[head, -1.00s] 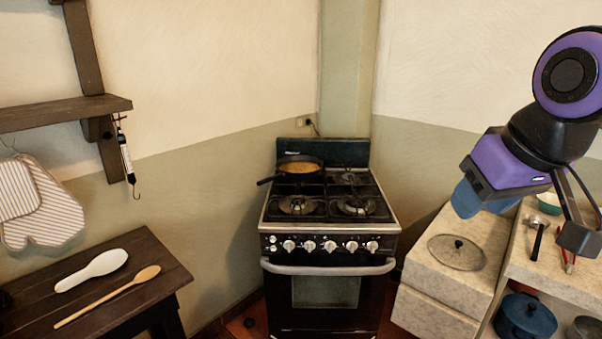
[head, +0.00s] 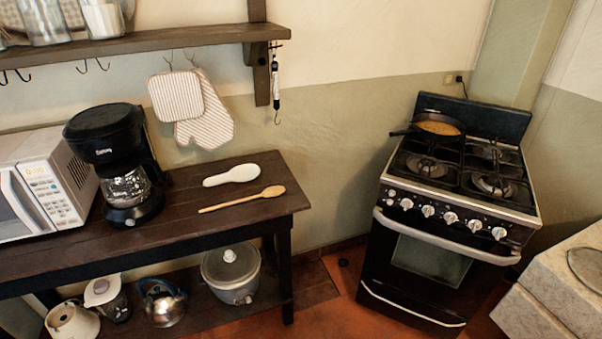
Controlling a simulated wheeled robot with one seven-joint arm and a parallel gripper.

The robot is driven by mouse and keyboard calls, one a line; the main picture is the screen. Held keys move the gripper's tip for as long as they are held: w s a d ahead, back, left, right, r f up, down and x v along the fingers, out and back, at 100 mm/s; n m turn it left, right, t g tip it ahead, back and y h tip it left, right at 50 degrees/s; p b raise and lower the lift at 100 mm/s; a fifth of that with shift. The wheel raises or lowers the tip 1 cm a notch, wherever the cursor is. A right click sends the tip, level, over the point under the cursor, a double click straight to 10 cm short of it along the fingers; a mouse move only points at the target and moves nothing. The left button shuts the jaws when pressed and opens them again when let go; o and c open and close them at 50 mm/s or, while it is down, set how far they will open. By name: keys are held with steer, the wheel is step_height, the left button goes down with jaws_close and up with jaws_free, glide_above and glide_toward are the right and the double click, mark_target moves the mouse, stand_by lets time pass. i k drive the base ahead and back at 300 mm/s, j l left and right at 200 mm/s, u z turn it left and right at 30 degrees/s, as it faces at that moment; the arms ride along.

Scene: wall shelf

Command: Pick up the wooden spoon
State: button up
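The wooden spoon (head: 243,199) lies flat on the dark wooden table (head: 185,222), near its right end. Its bowl points right and its handle points left. A white spoon rest (head: 231,175) lies just behind it, apart from it. My gripper is outside the head view now, so its state and its place relative to the spoon do not show.
A black coffee maker (head: 118,165) and a white microwave (head: 45,183) stand left on the table. A shelf (head: 170,43) hangs above, with mitts (head: 207,118) below it. A stove (head: 450,190) stands right. Open floor lies between table and stove.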

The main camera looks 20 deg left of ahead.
mark_target(273, 191)
steer(key=i+j, duration=0.1)
steer(key=j, duration=0.4)
steer(key=i+j, duration=0.1)
steer(key=j, duration=0.4)
steer(key=i+j, duration=0.1)
steer(key=j, duration=0.45)
steer(key=i+j, duration=0.1)
steer(key=j, duration=0.4)
steer(key=i+j, duration=0.1)
steer(key=j, duration=0.4)
steer(key=u, duration=0.05)
